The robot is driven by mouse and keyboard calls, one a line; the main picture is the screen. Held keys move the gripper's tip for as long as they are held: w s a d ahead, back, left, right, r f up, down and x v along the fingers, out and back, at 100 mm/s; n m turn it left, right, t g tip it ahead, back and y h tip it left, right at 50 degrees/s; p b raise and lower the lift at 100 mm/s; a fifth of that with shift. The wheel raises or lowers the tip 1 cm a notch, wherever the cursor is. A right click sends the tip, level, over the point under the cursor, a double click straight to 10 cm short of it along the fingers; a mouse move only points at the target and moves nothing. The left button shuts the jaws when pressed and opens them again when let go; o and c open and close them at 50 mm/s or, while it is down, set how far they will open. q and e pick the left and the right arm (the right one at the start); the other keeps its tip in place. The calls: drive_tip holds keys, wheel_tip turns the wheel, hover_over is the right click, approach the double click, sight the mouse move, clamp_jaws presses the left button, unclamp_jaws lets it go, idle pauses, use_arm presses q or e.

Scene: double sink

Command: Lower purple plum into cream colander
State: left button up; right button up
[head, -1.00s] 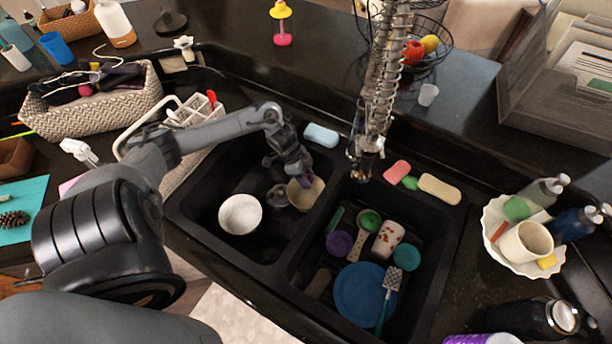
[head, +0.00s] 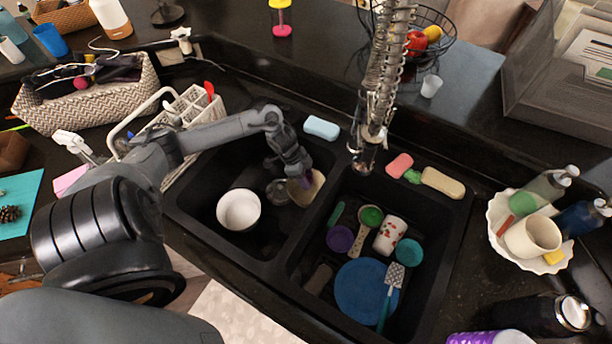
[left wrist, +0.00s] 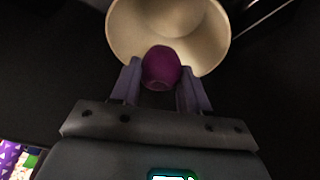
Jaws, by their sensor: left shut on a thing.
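The purple plum (left wrist: 161,67) is held between the fingers of my left gripper (left wrist: 160,84). In the left wrist view it overlaps the near rim of the cream colander (left wrist: 200,28), which lies just beyond it. I cannot tell whether the plum touches the colander. My right gripper is not in view.
The right basin holds a blue plate (head: 366,290), a cup (head: 390,235) and utensils. The faucet (head: 372,125) stands behind the divider.

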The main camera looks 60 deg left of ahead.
use_arm(q)
drive_tip(key=shift+f+b, duration=0.45)
drive_tip(key=shift+f, duration=0.5)
drive_tip(key=shift+s+d+f+b, duration=0.1)
drive_tip(key=shift+f+b, duration=0.4)
drive_tip(key=shift+f, duration=0.35)
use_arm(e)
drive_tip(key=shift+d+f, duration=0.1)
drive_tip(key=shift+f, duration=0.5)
use_arm(q)
drive_tip(key=shift+s+f+b, duration=0.1)
drive_tip(key=shift+f+b, duration=0.75)
drive_tip(key=shift+f, duration=0.6)
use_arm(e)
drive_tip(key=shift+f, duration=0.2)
